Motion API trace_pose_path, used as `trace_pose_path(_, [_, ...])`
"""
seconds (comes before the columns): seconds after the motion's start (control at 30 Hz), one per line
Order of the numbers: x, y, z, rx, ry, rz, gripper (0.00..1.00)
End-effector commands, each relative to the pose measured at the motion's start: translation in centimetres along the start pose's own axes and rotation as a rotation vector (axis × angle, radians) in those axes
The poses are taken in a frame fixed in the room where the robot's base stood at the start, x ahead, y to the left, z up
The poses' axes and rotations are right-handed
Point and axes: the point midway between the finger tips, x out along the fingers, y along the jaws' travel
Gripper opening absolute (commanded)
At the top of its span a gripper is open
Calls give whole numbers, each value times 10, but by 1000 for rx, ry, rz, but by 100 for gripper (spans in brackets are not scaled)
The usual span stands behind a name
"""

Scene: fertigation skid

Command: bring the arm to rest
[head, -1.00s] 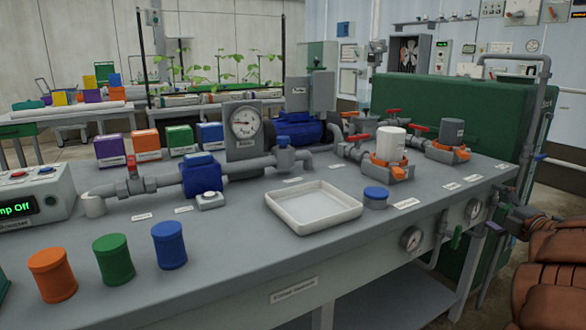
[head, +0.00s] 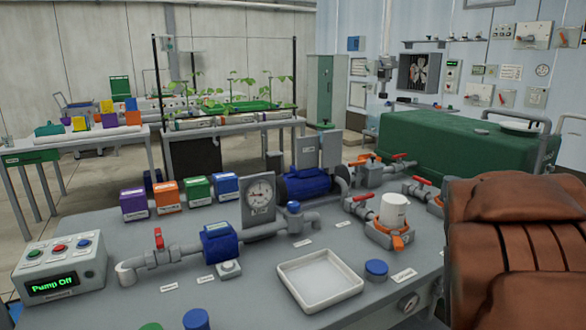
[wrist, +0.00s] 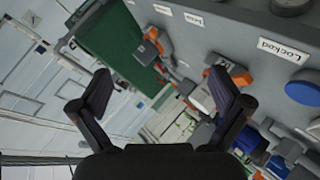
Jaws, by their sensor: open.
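My gripper (wrist: 160,92) shows in the wrist view with its two dark fingers spread wide apart. It is open, and nothing is between the fingers. Beyond it, the wrist view shows the grey bench top tilted, with a "Locked" label (wrist: 284,50) and a blue round cap (wrist: 303,88) at the right. In the head view the brown-covered part of my arm fills the lower right, and my gripper is not visible there. The arm hides the right end of the grey bench (head: 250,285).
The bench holds a control box (head: 60,268) reading "Pump Off", blue pump fittings (head: 221,243), a gauge (head: 260,192), a white tray (head: 320,280), a blue-capped pot (head: 376,270) and a white cup (head: 394,210) in an orange clamp. A green tank (head: 440,148) stands behind.

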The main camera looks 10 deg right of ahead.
Motion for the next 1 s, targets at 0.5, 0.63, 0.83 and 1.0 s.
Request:
trace_pose_path(0.5, [-247,-147,57,145,-483,-560,100])
trace_pose_path(0.63, [-311,-170,82,105,-606,-678,100])
trace_pose_path(0.83, [-374,-184,113,39,-734,-784,100])
trace_pose_path(1.0, [-388,-187,121,23,-764,-806,100])
